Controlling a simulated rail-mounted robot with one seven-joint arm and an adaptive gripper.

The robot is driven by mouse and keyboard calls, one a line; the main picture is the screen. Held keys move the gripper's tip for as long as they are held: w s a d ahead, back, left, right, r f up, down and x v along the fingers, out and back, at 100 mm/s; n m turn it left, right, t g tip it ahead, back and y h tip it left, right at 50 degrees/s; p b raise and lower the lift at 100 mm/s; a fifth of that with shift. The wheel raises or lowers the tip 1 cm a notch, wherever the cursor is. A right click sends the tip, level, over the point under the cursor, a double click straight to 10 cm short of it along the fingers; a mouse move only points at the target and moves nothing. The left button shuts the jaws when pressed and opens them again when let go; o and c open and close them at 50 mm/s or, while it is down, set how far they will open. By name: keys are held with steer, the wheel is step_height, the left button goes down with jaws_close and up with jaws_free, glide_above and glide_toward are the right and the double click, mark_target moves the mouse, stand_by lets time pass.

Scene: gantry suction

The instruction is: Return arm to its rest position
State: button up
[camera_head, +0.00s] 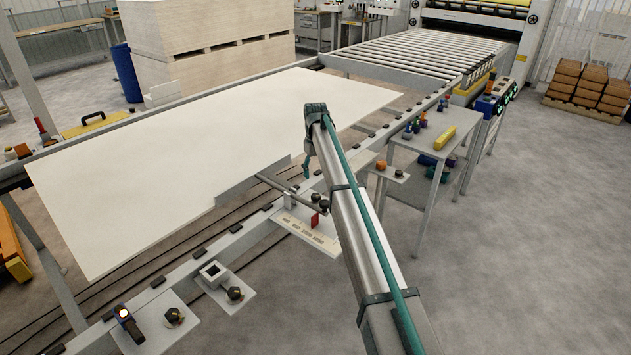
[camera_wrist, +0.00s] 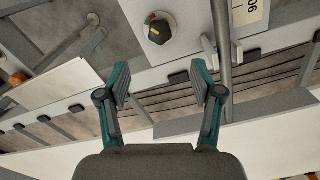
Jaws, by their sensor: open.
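My arm reaches up from the lower right in the head view, and its end hangs over the near rail of the panel line. My gripper (camera_wrist: 160,82) shows in the wrist view with its two teal fingers spread wide apart. Nothing is between the grey pads. In the head view my gripper (camera_head: 307,166) is small and partly hidden by the arm. In the wrist view a dark round knob (camera_wrist: 158,30) on a pale plate lies beyond the fingertips, apart from them.
A large white panel (camera_head: 170,165) lies on the line beside the arm. A scale plate with a red marker (camera_head: 318,221) is at the near rail. A side table (camera_head: 452,128) with small coloured items stands right of the arm. Open floor (camera_head: 540,230) is at the right.

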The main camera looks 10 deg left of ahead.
steer(key=shift+r, duration=0.8)
